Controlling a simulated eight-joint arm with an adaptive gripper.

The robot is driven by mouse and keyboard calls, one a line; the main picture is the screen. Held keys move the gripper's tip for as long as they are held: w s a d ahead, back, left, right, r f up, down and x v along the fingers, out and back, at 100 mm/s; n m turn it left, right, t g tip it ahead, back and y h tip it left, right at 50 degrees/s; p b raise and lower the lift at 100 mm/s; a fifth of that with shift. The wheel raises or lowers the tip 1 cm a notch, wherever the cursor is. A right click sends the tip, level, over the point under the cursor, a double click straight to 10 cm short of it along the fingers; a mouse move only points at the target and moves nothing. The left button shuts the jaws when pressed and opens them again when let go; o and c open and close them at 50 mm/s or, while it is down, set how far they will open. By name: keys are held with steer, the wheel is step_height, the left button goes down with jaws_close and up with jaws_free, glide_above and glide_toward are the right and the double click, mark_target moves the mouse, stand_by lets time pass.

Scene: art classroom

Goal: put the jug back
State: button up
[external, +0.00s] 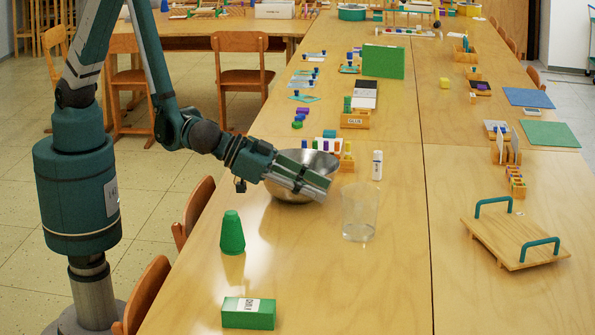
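A clear, see-through jug (359,213) stands upright on the near wooden table, right of the middle of the picture. No handle can be made out on it. My gripper (323,185) reaches in from the left and points to the right and slightly down. It is in front of and above a shiny metal bowl (290,189), hiding part of it. The fingertips are a little to the left of the jug's upper part and look apart from it. I see nothing clearly held; the finger gap cannot be made out.
A green cone-shaped block (232,233) and a green box (248,313) stand at the near left. A white cylinder (377,165) stands behind the jug. A wooden tray with teal handles (515,238) lies at the right. The table (390,290) in front of the jug is clear.

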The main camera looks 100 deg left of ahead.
steer(key=s+a+r+g, duration=0.1)
steer(key=s+a+r, duration=0.35)
steer(key=a, duration=0.35)
steer(key=s+a+r+n+g+y, duration=0.1)
steer(key=s+a+r, duration=0.3)
steer(key=a+r, duration=0.3)
steer(key=s+a+r+g, duration=0.2)
steer(key=s+a+r, duration=0.25)
steer(key=a, duration=0.45)
steer(key=s+a+r, duration=0.1)
steer(key=s+a, duration=0.2)
steer(key=s, duration=0.5)
steer(key=s+a+r+g, duration=0.1)
steer(key=s+a, duration=0.3)
steer(key=s, duration=0.5)
steer(key=s+a+r+g+h, duration=0.1)
steer(key=s+a, duration=0.2)
steer(key=s, duration=0.6)
steer(key=shift+a, duration=0.35)
